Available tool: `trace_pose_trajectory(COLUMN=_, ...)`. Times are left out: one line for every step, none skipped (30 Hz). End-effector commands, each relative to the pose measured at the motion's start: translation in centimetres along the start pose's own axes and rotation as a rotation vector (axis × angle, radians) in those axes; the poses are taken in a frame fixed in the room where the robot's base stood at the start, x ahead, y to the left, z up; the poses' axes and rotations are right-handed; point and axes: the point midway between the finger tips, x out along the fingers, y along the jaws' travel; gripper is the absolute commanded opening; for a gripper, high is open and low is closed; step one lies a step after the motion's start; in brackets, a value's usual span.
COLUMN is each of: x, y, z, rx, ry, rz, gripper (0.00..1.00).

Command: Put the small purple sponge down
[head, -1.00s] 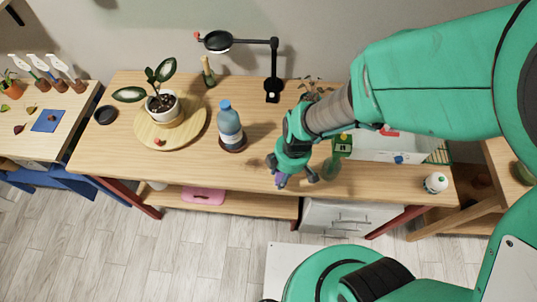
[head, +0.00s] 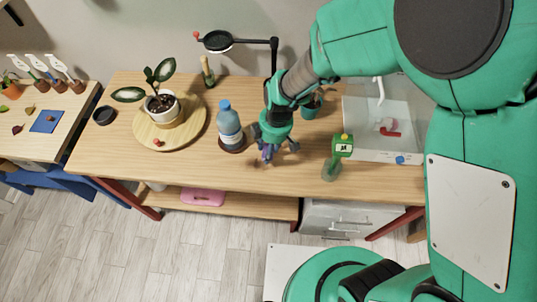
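The small purple sponge (head: 267,154) shows only in part between the fingers of my gripper (head: 271,157). My gripper is shut on it and points down over the front middle of the wooden table (head: 225,172). It is just right of the blue-capped bottle. The sponge is low over the tabletop; I cannot tell whether it touches the wood. The fingers hide most of it.
The blue bottle (head: 229,127) stands on a dark coaster close on the left. A potted plant (head: 162,104) stands on a round board (head: 190,131). Table is bare in front.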

Motion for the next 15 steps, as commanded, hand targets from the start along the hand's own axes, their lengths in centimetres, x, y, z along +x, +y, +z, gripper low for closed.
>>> trace_pose_trajectory(x=0.0, y=0.0, z=0.0, rx=0.000, ry=0.000, rz=0.000, gripper=0.20)
trace_pose_trajectory(x=0.0, y=0.0, z=0.0, rx=0.000, ry=0.000, rz=0.000, gripper=0.20)
trace_pose_trajectory(x=0.1, y=0.0, z=0.0, rx=0.000, ry=0.000, rz=0.000, gripper=0.20)
trace_pose_trajectory(x=0.1, y=0.0, z=0.0, rx=0.000, ry=0.000, rz=0.000, gripper=0.20)
trace_pose_trajectory(x=0.3, y=0.0, z=0.1, rx=0.000, ry=0.000, rz=-0.001, gripper=0.20)
trace_pose_trajectory(x=0.6, y=-0.1, z=0.1, rx=0.000, ry=-0.001, rz=-0.001, gripper=0.20)
trace_pose_trajectory(x=0.9, y=-0.1, z=0.1, rx=0.001, ry=-0.001, rz=-0.001, gripper=0.20)
trace_pose_trajectory(x=1.2, y=-0.1, z=0.2, rx=0.001, ry=-0.001, rz=-0.001, gripper=0.20)
trace_pose_trajectory(x=1.6, y=-0.1, z=0.3, rx=0.001, ry=-0.001, rz=-0.002, gripper=0.20)
trace_pose_trajectory(x=2.0, y=-0.1, z=0.3, rx=0.001, ry=-0.002, rz=-0.002, gripper=0.20)
trace_pose_trajectory(x=2.3, y=-0.1, z=0.4, rx=0.001, ry=-0.002, rz=-0.002, gripper=0.20)
trace_pose_trajectory(x=2.7, y=-0.1, z=0.4, rx=0.000, ry=-0.001, rz=-0.002, gripper=0.20)
trace_pose_trajectory(x=3.0, y=-0.1, z=0.4, rx=0.000, ry=-0.001, rz=-0.001, gripper=0.20)
trace_pose_trajectory(x=3.2, y=0.0, z=0.5, rx=0.000, ry=-0.001, rz=0.000, gripper=0.20)
trace_pose_trajectory(x=3.4, y=0.0, z=0.5, rx=0.000, ry=-0.001, rz=0.000, gripper=0.20)
